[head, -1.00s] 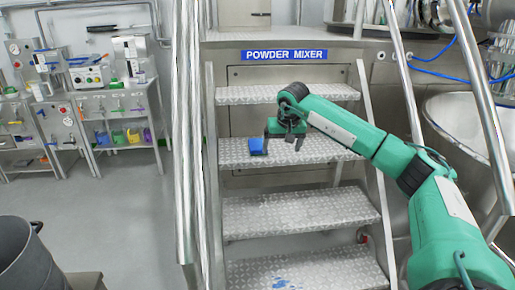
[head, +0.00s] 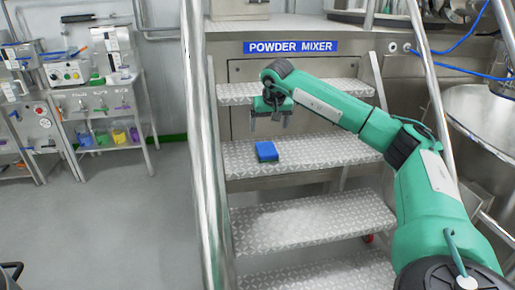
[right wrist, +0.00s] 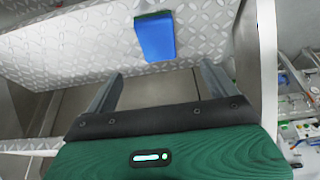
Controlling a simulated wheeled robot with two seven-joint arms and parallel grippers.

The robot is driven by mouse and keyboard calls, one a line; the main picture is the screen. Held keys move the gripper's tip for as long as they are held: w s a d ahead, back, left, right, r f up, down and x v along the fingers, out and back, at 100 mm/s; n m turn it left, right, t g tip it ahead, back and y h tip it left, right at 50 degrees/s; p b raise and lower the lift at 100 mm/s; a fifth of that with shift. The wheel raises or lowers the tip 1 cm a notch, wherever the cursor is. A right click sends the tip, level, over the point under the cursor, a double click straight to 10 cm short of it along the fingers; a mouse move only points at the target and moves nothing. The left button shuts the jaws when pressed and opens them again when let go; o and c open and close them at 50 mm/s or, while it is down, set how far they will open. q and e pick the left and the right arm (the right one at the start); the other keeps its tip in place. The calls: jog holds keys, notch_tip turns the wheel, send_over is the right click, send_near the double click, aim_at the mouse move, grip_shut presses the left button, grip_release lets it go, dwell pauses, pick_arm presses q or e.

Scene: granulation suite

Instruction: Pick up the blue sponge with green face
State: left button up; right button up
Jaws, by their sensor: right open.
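The blue sponge (head: 266,151) lies on a metal stair tread (head: 318,152) in the head view, near the tread's left end. It also shows in the right wrist view (right wrist: 155,40), top centre, with its blue side towards the camera and a dark green strip along its far edge. My right gripper (head: 268,122) is open and empty. In the head view its fingers appear just above the sponge, apart from it. In the right wrist view the sponge appears beyond the two fingertips (right wrist: 162,73), roughly between them. My left gripper is not in view.
A metal handrail (head: 205,150) runs left of the stairs, and another rail (head: 432,85) stands right. Treads above and below are bare. A steel vessel (head: 485,115) is at right. Lab benches with equipment (head: 100,105) stand back left, with open floor in front.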

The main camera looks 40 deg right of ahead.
send_over(267, 149)
jog(key=s+a, duration=0.1)
jog(key=s, duration=0.1)
jog(key=f, duration=0.7)
jog(key=shift+w+a+f+b, duration=0.15)
jog(key=shift+w+b, duration=0.1)
jog(key=shift+b, duration=0.15)
jog(key=shift+f, duration=0.35)
jog(key=x, duration=0.4)
jog(key=shift+w+d+r+b, duration=0.1)
jog(key=shift+d+b, duration=0.2)
jog(key=shift+w+d+f, duration=0.1)
jog(key=shift+w+f, duration=0.05)
jog(key=shift+f, duration=0.2)
pick_arm(q)
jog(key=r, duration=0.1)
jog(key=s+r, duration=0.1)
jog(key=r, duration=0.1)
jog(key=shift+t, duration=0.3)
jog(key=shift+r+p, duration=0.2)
jog(key=shift+p, duration=0.1)
pick_arm(e)
jog(key=shift+f, duration=0.2)
jog(key=c, duration=1.1)
